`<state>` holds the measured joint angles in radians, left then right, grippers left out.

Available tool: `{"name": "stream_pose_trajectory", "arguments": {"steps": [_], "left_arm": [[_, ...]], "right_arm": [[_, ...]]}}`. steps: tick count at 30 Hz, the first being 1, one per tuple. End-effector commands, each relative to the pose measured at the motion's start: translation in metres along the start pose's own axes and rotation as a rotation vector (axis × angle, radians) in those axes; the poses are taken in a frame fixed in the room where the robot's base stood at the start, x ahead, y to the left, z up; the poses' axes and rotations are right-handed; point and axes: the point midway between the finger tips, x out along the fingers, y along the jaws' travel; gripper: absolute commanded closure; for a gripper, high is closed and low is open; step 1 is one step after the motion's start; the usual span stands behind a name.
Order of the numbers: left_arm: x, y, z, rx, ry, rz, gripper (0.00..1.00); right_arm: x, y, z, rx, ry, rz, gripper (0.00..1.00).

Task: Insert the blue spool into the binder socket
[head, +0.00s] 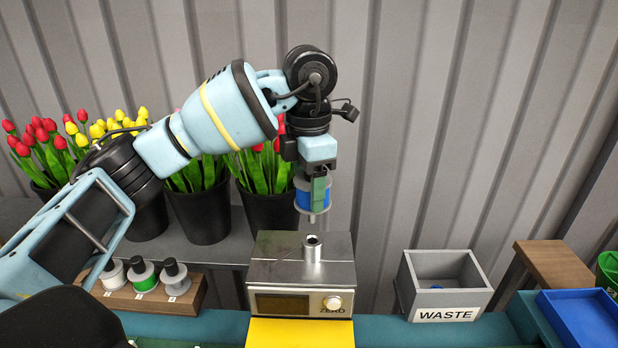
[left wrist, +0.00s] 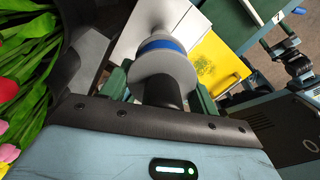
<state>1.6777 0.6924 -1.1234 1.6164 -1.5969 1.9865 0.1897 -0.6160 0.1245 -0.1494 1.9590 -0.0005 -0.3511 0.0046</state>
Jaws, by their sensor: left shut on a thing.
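My left gripper (head: 318,190) is shut on the blue spool (head: 303,199) and holds it upright in the air. The spool has pale flanges and a blue band, with a thin tip pointing down. It also shows in the left wrist view (left wrist: 161,45), between the green fingers. The binder (head: 301,268) is a metal box with a display and a knob on its front. Its socket (head: 312,248) is a short upright tube on top. The spool hangs above the socket, with a visible gap between them. My right gripper is not in view.
A grey WASTE bin (head: 441,285) with something blue inside stands to the right. A wooden rack (head: 155,296) with several spools sits to the left. Black buckets (head: 201,215) of tulips stand behind. A yellow plate (head: 299,333) lies before the binder, and a blue tray (head: 580,319) is at far right.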

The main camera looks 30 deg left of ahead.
Motion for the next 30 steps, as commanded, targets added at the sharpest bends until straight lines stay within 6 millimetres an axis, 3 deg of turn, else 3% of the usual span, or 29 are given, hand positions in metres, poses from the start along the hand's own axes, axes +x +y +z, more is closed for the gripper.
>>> {"name": "stream_pose_trajectory", "arguments": {"steps": [12,30], "left_arm": [[0.032,0.000,0.000,0.001,-0.001,-0.001,0.68],[0.034,0.000,0.000,0.001,-0.002,0.000,0.68]], "right_arm": [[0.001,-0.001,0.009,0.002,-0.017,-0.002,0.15],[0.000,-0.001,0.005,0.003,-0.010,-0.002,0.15]]}}
